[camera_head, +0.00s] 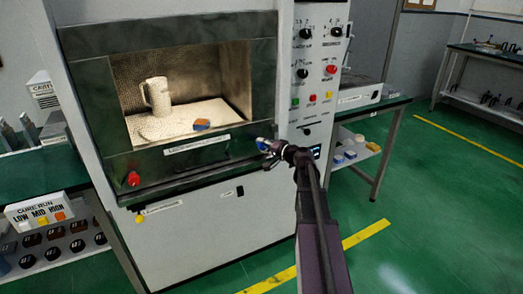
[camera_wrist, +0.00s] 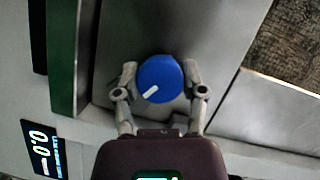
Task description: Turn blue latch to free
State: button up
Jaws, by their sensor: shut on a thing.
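The blue latch is a round blue knob (camera_wrist: 160,79) with a white pointer mark. In the wrist view it sits between the two fingers of my gripper (camera_wrist: 160,88), which is shut on its sides. The white mark points toward the lower left of that view. In the head view the blue latch (camera_head: 261,144) shows small at the lower right of the microwave's dark front, with my gripper (camera_head: 268,149) at it. The fingers partly hide the knob there.
The microwave cavity (camera_head: 185,85) holds a beige mug (camera_head: 158,97) and a small blue and orange block (camera_head: 202,125). A red knob (camera_head: 133,178) sits at the lower left of the front. A control panel (camera_head: 312,75) stands right of it. Green floor is open at right.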

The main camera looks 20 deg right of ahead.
jog(key=m+t+y+b, duration=0.1)
jog(key=m+b, duration=0.1)
jog(key=m, duration=0.1)
jog(key=shift+f, duration=0.15)
jog(key=shift+m+t+b, duration=0.5)
jog(key=shift+m+b, duration=0.05)
jog(key=shift+m, duration=0.45)
jog(key=o, duration=1.2)
jog(key=shift+c, duration=0.2)
jog(key=shift+s, duration=0.1)
